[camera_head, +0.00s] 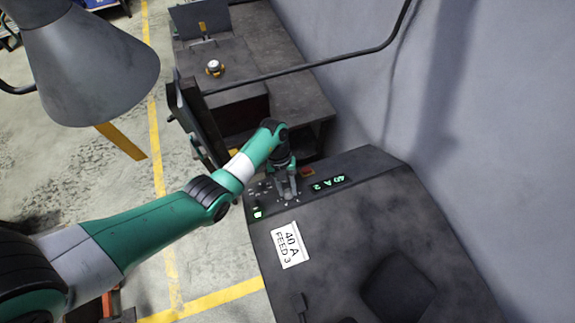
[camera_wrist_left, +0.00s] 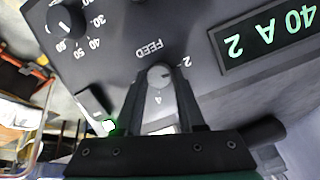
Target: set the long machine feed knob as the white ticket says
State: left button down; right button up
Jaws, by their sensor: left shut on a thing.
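The feed knob (camera_wrist_left: 159,76) is a small round grey knob under the printed word FEED on the dark machine panel. My left gripper (camera_wrist_left: 162,97) is shut on the knob, one finger on each side. In the head view my left gripper (camera_head: 289,192) reaches down to the panel and hides the knob. The white ticket (camera_head: 290,245) lies on the machine top and reads "40 A FEED 3". The green display (camera_wrist_left: 266,36) reads "40 A 2"; it also shows in the head view (camera_head: 328,184).
A black dial (camera_wrist_left: 66,20) with printed numbers sits beside the feed knob. A small green-lit part (camera_head: 257,213) is near the panel's left end. A dark bench (camera_head: 285,85) stands behind the machine, and a grey conical shade (camera_head: 90,70) hangs at upper left.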

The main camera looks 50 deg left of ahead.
pick_arm(q)
jog(key=shift+s+r+m+t+p, duration=0.15)
jog(key=shift+m+t+p, duration=0.15)
jog(key=shift+m+p, duration=0.75)
jog(key=shift+m+h, duration=0.3)
jog(key=shift+m, duration=0.65)
jog(key=shift+a+f+m+t+h, duration=0.1)
jog(key=shift+m+t+h, duration=0.1)
jog(key=shift+m, duration=0.4)
jog(key=shift+f+m+t+h, duration=0.1)
jog(key=shift+m+t, duration=0.1)
jog(key=shift+m, duration=0.4)
jog(key=shift+s+m+h, duration=0.1)
jog(key=shift+m+h, duration=0.3)
jog(key=shift+m, duration=1)
jog(key=shift+a, duration=0.1)
jog(key=c, duration=0.5)
grip_release()
